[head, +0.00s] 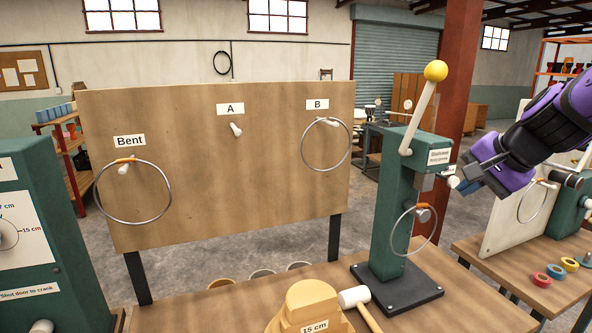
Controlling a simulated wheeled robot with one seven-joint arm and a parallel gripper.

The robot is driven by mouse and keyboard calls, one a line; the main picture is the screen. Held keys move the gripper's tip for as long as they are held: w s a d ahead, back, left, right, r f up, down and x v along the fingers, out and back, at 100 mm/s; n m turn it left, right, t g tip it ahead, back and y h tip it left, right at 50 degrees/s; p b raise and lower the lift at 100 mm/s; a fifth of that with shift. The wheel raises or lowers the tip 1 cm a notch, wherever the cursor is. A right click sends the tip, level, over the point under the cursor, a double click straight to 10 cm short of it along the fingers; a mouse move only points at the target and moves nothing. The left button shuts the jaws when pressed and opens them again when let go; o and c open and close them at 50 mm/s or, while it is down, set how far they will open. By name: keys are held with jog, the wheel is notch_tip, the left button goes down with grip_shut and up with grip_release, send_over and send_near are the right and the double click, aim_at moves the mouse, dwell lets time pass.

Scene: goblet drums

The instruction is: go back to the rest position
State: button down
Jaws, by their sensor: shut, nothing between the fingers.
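My gripper (470,184) is at the right of the head view, at the end of my purple and dark arm. It is shut and seems empty. Its tip is just right of the green lever machine (398,200), near that machine's label; I cannot tell whether they touch. The machine has a raised white lever with a yellow ball (436,70), and a metal ring (392,236) hangs on its front peg.
A wooden board (235,180) carries pegs marked Bent, A and B. Rings hang at Bent (97,207) and B (303,155); peg A (236,129) is bare. A mallet (355,297) and a wooden form (300,308) lie on the front bench. A green cabinet (50,235) stands left.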

jog(key=s+a+r+n+g+h, duration=0.1)
jog(key=s+n+h, duration=0.2)
jog(key=s+n, duration=0.7)
jog(key=s, duration=0.9)
jog(key=shift+s+a+r+g, duration=0.15)
jog(key=shift+s+r+g, duration=0.15)
jog(key=shift+g, duration=0.1)
